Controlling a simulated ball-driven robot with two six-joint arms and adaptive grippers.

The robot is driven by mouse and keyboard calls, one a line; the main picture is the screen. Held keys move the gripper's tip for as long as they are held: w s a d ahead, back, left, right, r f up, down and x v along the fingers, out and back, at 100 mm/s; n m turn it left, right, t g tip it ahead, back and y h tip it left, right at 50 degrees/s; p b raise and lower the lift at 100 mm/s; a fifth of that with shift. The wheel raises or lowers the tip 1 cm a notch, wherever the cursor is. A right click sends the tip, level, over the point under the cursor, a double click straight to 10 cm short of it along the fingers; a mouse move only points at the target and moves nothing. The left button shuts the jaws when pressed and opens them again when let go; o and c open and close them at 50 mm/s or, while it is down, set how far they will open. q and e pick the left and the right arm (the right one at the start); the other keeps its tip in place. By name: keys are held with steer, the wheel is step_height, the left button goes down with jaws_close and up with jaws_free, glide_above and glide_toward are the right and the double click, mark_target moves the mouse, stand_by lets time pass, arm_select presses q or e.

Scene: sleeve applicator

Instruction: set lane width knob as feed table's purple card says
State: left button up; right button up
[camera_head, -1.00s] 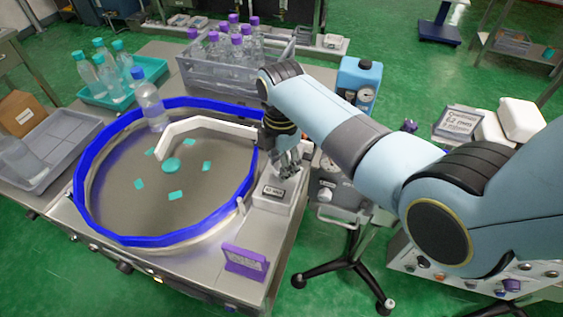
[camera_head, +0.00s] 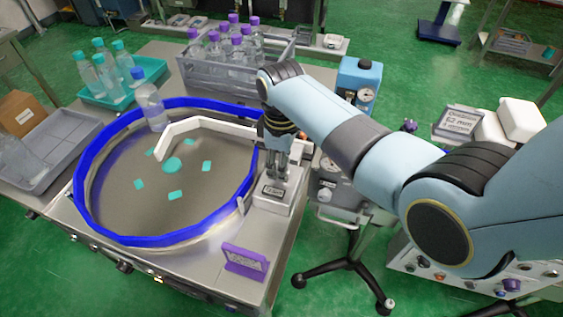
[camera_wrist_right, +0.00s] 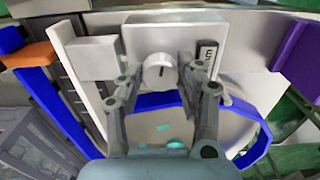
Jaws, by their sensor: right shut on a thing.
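The lane width knob (camera_wrist_right: 160,72) is a round white knob with a dark pointer line, on a pale plate, in the right wrist view. My right gripper (camera_head: 277,176) reaches down to the pale box (camera_head: 278,206) at the right rim of the feed table (camera_head: 195,247). In the wrist view its fingers (camera_wrist_right: 158,76) stand on both sides of the knob, shut on it. A small dark-framed readout (camera_wrist_right: 207,62) sits beside the knob, its number unreadable. The purple card (camera_head: 245,261) stands at the table's front right; its text is too small to read. My left gripper is not in view.
A blue-rimmed round bowl (camera_head: 150,241) holds several teal pieces and a white curved guide (camera_head: 205,124). A clear bottle (camera_head: 150,106) stands at its far rim. A crate of purple-capped bottles (camera_head: 215,78) is behind.

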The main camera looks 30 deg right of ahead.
steer(key=m, duration=0.4)
steer(key=shift+m, duration=0.3)
steer(key=m, duration=1)
steer(key=shift+m, duration=0.4)
steer(key=m, duration=1)
steer(key=shift+m, duration=0.4)
steer(key=m, duration=0.5)
steer(key=shift+m, duration=0.3)
steer(key=m, duration=0.5)
steer(key=shift+m, duration=2.7)
